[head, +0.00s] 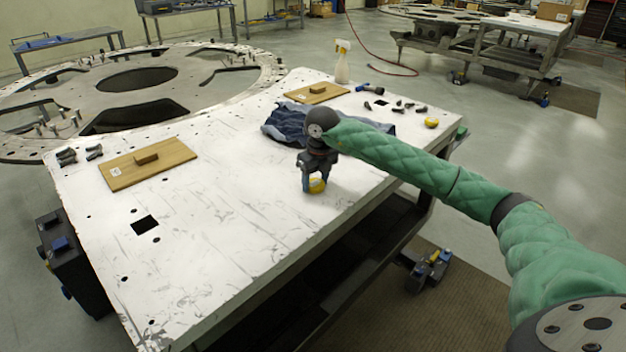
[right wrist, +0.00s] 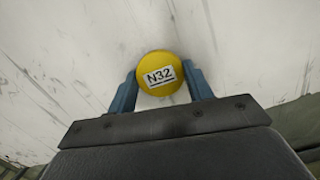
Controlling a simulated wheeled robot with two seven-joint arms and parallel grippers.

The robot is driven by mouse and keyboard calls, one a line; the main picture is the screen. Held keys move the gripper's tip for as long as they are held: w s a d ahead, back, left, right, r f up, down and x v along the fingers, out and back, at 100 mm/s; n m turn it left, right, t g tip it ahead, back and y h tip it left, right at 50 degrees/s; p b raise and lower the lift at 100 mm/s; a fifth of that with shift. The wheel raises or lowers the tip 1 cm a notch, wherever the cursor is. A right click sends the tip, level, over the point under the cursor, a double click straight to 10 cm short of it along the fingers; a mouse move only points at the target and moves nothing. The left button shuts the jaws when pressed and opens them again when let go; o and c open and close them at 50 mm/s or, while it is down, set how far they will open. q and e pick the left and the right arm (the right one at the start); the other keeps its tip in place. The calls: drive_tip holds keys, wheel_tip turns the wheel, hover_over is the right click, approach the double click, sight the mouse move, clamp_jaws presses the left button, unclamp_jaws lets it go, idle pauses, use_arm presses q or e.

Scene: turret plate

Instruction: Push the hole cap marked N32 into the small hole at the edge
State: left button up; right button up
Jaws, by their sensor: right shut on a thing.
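The yellow round hole cap marked N32 (right wrist: 160,73) sits between the blue fingers of my right gripper (right wrist: 160,88) in the right wrist view, its label facing the camera. In the head view the cap (head: 317,186) is at the lower end of my right gripper (head: 314,184), at or just above the white plate (head: 235,220) near its front edge. The gripper is shut on the cap. The small hole at the edge cannot be made out; the cap or gripper may hide it. My left gripper is not in view.
A second yellow cap (head: 432,122) lies at the plate's right end. Dark blue cloth (head: 288,124) lies behind my right gripper. Wooden boards with handles (head: 172,170) (head: 300,96), a spray bottle (head: 342,65) and small dark bolts (head: 404,106) stand around.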

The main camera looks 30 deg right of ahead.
drive_tip(key=o, duration=1)
drive_tip(key=shift+o, duration=0.2)
